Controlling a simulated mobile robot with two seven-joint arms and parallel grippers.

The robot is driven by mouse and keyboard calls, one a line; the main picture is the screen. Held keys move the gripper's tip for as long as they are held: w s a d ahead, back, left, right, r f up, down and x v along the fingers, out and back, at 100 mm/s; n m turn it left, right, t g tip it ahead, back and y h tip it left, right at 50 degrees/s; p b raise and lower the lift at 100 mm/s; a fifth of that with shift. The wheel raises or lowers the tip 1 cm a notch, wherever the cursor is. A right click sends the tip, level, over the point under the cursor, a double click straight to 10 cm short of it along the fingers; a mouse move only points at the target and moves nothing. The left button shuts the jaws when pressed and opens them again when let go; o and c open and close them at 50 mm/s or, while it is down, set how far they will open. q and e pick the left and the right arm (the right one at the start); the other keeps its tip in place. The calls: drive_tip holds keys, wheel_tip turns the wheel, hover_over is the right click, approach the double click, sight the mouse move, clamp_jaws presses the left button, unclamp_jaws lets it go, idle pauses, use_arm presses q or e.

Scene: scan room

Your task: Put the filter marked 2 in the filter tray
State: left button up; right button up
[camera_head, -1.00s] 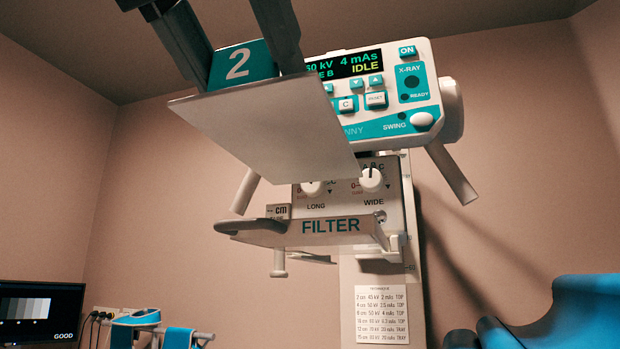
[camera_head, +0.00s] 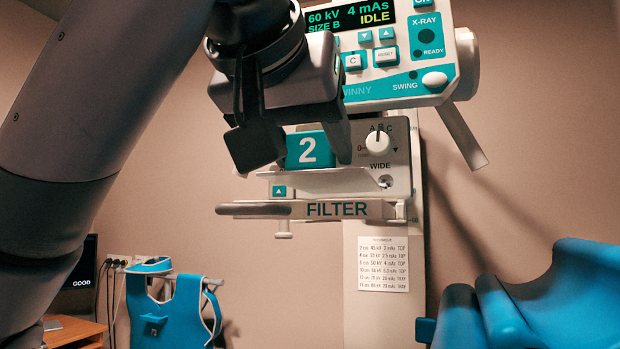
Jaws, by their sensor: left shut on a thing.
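The filter marked 2 (camera_head: 309,150) has a teal block with a white 2 and a thin pale plate (camera_head: 330,182) under it. My left gripper (camera_head: 305,152) is shut on the teal block, with one finger at each side. The plate is seen nearly edge-on. The filter tray (camera_head: 340,209), marked FILTER, sticks out below the X-ray head with a dark handle at its left. The plate shows just above the tray; I cannot tell whether they touch. My right gripper is not in view.
The control panel (camera_head: 405,50) with its display is close behind and right of my left gripper. The WIDE knob (camera_head: 377,142) is just right of the filter. A teal apron (camera_head: 180,305) hangs at lower left. Blue padded shapes (camera_head: 560,300) stand at lower right.

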sight(310, 171)
use_arm(q)
wheel_tip(310, 171, down, 3)
drive_tip(key=shift+w+d+f, duration=0.1)
drive_tip(key=shift+w+f, duration=0.05)
drive_tip(key=shift+f, duration=0.2)
drive_tip(key=o, duration=1.1)
drive_tip(key=b+v, duration=0.2)
drive_tip(key=v, duration=1)
drive_tip(key=shift+b, duration=0.3)
drive_tip(key=shift+r, duration=0.1)
